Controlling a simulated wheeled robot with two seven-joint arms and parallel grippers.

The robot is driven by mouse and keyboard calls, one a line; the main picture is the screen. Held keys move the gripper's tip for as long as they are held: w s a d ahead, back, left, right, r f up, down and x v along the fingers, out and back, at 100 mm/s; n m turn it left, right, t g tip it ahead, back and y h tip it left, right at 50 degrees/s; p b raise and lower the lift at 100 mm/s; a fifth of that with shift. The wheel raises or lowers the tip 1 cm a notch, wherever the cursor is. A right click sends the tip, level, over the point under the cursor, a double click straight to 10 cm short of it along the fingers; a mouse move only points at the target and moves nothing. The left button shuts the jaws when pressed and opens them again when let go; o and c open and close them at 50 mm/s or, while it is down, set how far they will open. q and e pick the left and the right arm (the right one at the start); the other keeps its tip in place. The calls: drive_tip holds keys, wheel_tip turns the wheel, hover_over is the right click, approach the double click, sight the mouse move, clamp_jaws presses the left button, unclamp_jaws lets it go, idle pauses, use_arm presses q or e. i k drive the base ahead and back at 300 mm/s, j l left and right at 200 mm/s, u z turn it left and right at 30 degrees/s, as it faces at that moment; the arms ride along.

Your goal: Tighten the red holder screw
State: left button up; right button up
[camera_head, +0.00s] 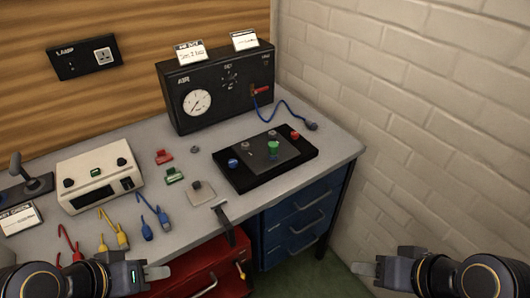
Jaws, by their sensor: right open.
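A black holder plate (241,179) lies on the grey bench at the right. A small red screw (295,134) stands near its far right corner; I cannot tell how tight it is. A green screw (273,147) stands near the middle and a blue screw (232,163) at the left. My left gripper (158,272) is low at the left, in front of the bench, well away from the plate; its jaws are seen edge-on. My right gripper (362,269) is open and empty at the lower right, apart from the plate and screws.
A black air box (220,112) with a gauge and blue hose stands behind the plate. A white device (90,173), red clip (163,157), green clip (174,175) and coloured cables lie left. A brick wall (430,110) bounds the right. Blue drawers (300,218) sit below.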

sight(294, 135)
drive_tip(key=i+u, duration=0.3)
drive_tip(key=u, duration=0.15)
drive_tip(key=i+l+u, duration=0.1)
drive_tip(key=i+u, duration=0.15)
drive_tip(key=u, duration=0.25)
